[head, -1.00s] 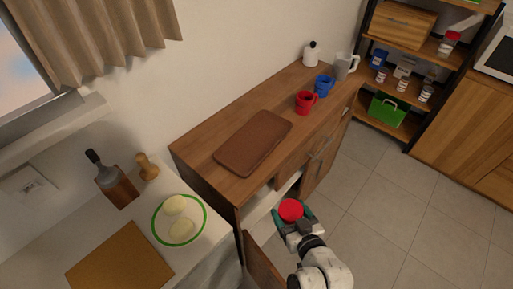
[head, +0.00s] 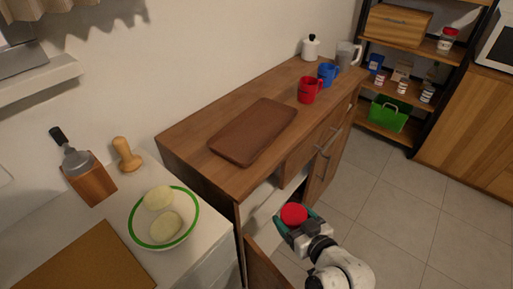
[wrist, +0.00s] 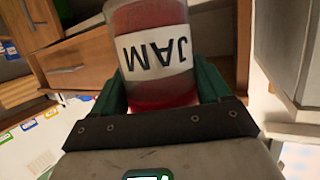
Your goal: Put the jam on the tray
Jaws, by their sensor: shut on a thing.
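The jam jar (wrist: 152,55) has a white label reading JAM and red contents. It is between the green fingers of my gripper (wrist: 165,85), which is shut on it. In the head view the jar's red lid (head: 293,214) faces up, and my gripper (head: 302,228) holds it in front of the wooden cabinet, lower than its top. The tray (head: 253,131) is a flat brown wooden board on the cabinet top, up and left of the jar. Its surface is empty.
A red mug (head: 309,90), a blue mug (head: 327,74), a white bottle (head: 310,47) and a grey pitcher (head: 347,54) stand behind the tray. An open cabinet door (head: 263,266) is left of my arm. A plate (head: 164,217) sits on the left counter.

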